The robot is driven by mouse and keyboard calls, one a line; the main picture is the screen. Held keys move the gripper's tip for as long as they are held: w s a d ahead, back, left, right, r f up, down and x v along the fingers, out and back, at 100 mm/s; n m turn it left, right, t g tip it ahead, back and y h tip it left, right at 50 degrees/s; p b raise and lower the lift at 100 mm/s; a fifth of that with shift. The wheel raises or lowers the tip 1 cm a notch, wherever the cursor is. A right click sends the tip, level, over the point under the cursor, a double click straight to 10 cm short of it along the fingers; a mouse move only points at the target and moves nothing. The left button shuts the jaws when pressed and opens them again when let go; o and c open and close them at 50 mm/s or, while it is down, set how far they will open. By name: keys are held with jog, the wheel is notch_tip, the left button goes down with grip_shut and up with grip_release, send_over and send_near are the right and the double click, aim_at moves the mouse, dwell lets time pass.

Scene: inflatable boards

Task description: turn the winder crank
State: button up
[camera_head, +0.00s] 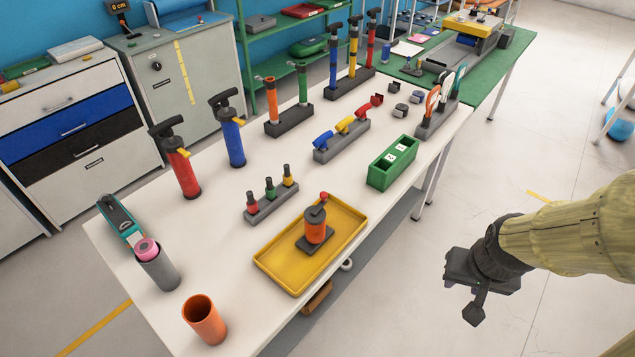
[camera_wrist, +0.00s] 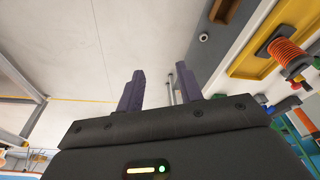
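The winder (camera_head: 317,229) has an orange body, a dark base and a dark top with a small red knob (camera_head: 323,196). It stands upright in a yellow tray (camera_head: 270,259) near the front edge of the white table. The wrist view shows the winder's orange coil (camera_wrist: 286,55) at the far right, tilted by the camera. My gripper (camera_head: 449,284) is off the table's right side, over the floor, well apart from the winder. In the wrist view my gripper (camera_wrist: 159,80) has its two purple fingers apart with nothing between them.
On the white table (camera_head: 235,270) an orange cup (camera_head: 204,320) and a grey cup (camera_head: 158,270) stand left of the tray. A green box (camera_head: 392,163) and several pumps stand behind it. The floor around my gripper is clear.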

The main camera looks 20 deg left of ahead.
jog(key=shift+w+d, duration=0.1)
jog(key=shift+w, duration=0.15)
jog(key=shift+o, duration=0.5)
jog(key=shift+s, duration=0.25)
jog(key=w+a+f+n+t+y+b, duration=0.1)
jog(key=w+a+f+n+t+b, duration=0.2)
jog(key=w+b, duration=0.4)
jog(key=w+a+f+t+y+b, duration=0.1)
jog(key=w+a+f+t+b, duration=0.25)
jog(key=w+t+b, duration=0.35)
jog(key=s+a+f+n+g+y+b, duration=0.1)
jog(key=s+a+n+y+b, duration=0.2)
jog(key=a+n+y+b, duration=0.4)
jog(key=a+y+b, duration=0.5)
jog(key=a+b, duration=0.2)
jog(key=b, duration=0.2)
jog(key=shift+a+f+n+g, duration=0.25)
jog(key=shift+a+n+g, duration=0.05)
jog(key=shift+a+g, duration=0.1)
